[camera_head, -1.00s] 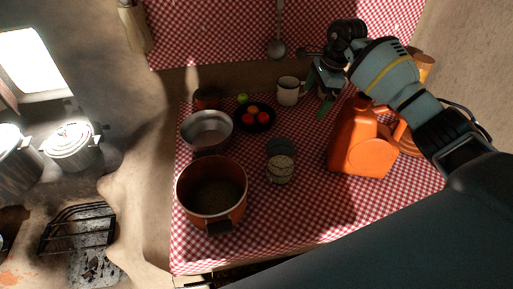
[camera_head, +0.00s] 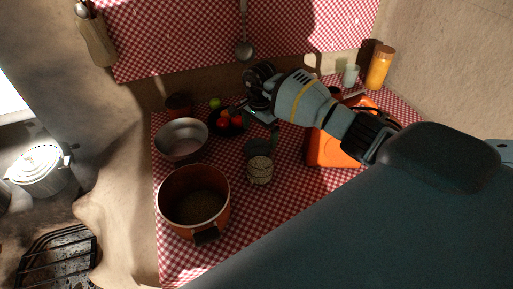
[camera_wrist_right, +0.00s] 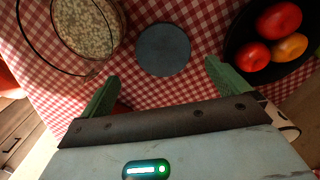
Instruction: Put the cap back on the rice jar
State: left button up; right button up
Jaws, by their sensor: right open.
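The rice jar (camera_head: 259,173) is a small open glass jar of pale grains standing on the checked cloth; it also shows at the upper left of the right wrist view (camera_wrist_right: 88,28). The cap (camera_head: 255,147), a flat dark grey-blue disc, lies on the cloth just behind the jar, apart from it. In the right wrist view the cap (camera_wrist_right: 163,50) shows whole, ahead of and between my fingers. My right gripper (camera_head: 262,129) is open and empty above the cloth near the cap, its green fingers (camera_wrist_right: 160,78) apart. My left gripper is not in view.
A black plate (camera_head: 239,129) with tomatoes is close behind the gripper. A brown pot (camera_head: 165,210) and a metal bowl (camera_head: 181,140) stand left of the jar. An orange jerrycan (camera_head: 325,150) stands to the right, under my arm. The cloth in front of the jar is clear.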

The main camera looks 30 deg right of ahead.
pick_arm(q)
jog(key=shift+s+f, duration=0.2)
pick_arm(e)
jog(key=shift+f, duration=0.6)
jog(key=f, duration=0.1)
jog(key=f+b, duration=0.1)
jog(key=f, duration=0.1)
jog(key=f+b, duration=0.1)
jog(key=f, duration=0.1)
jog(key=shift+w+a+f, duration=0.1)
jog(key=shift+w+a, duration=0.05)
jog(key=shift+w, duration=0.1)
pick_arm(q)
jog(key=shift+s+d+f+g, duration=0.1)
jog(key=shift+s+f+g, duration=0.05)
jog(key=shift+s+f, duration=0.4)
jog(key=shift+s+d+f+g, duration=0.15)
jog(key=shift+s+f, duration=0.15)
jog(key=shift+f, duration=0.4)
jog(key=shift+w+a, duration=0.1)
pick_arm(e)
jog(key=c, duration=0.9)
